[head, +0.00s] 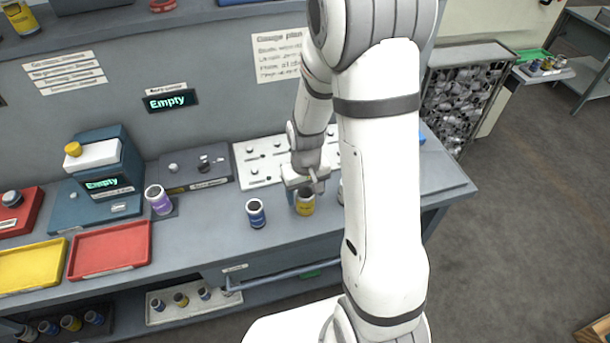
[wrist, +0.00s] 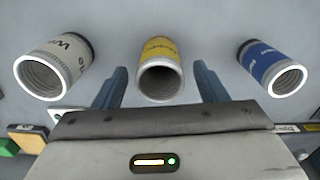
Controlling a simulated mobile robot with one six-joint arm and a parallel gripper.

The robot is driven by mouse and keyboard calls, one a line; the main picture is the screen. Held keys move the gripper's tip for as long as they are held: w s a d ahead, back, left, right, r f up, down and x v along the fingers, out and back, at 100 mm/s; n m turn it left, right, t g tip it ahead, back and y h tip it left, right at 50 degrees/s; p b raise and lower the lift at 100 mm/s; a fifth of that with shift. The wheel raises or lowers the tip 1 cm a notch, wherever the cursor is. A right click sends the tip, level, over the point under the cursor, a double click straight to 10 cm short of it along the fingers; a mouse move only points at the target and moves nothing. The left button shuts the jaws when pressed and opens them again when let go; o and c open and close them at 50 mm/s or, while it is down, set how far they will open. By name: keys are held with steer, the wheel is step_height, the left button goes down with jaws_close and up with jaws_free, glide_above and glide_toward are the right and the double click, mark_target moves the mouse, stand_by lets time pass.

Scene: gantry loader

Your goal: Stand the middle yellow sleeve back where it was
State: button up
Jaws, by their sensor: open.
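The middle yellow sleeve (head: 305,206) stands upright on the grey bench, in a row between a blue sleeve (head: 256,214) and a white one mostly hidden by my arm. My gripper (head: 306,187) is right above and at the yellow sleeve. In the wrist view the yellow sleeve (wrist: 161,52) lies between my two open fingers (wrist: 160,84), with a gap on each side. The white sleeve (wrist: 58,62) is on the left there and the blue sleeve (wrist: 268,64) on the right, both outside the fingers.
A purple-labelled sleeve (head: 159,201) stands farther left. A red tray (head: 110,249) and a yellow tray (head: 30,266) lie at the left front. A white panel with pegs (head: 258,160) lies behind the row. Bench space between the purple and blue sleeves is clear.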

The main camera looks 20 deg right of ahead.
step_height(320, 180, up, 8)
steer(key=s+r+m+t, duration=0.1)
steer(key=s+r+t, duration=0.2)
steer(key=s+r, duration=1.1)
steer(key=shift+s+a+r+b, duration=0.15)
steer(key=shift+s+r+b, duration=0.1)
steer(key=shift+b, duration=0.05)
steer(key=shift+f, duration=0.2)
stand_by(0.6)
